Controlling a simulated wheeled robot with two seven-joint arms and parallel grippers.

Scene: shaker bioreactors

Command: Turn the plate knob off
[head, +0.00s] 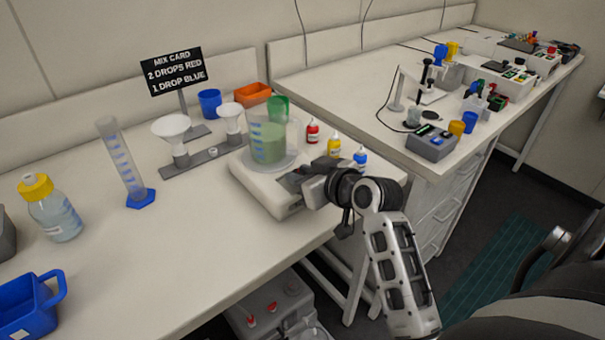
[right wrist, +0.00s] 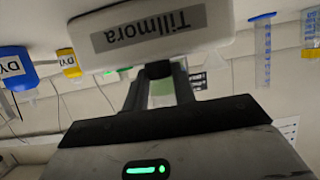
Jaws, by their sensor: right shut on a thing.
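The white stirring plate (head: 262,190) stands near the front edge of the left bench, with a beaker of green liquid (head: 267,142) on top. My right gripper (head: 298,180) is at the plate's front right side, and its fingers hide the knob in the head view. In the right wrist view, which is upside down, the plate's front (right wrist: 150,30) bears a grey "Tillmora" label. There the dark knob (right wrist: 158,69) sits between the fingertips of my right gripper (right wrist: 160,84), which is shut on it. Its pointer direction cannot be told. My left gripper is not in view.
Red (head: 313,133), yellow (head: 334,147) and blue (head: 361,158) dye bottles stand behind the plate, close to my right wrist. A funnel rack (head: 200,163) and a measuring cylinder (head: 125,165) stand to the left. The bench front at left centre is clear.

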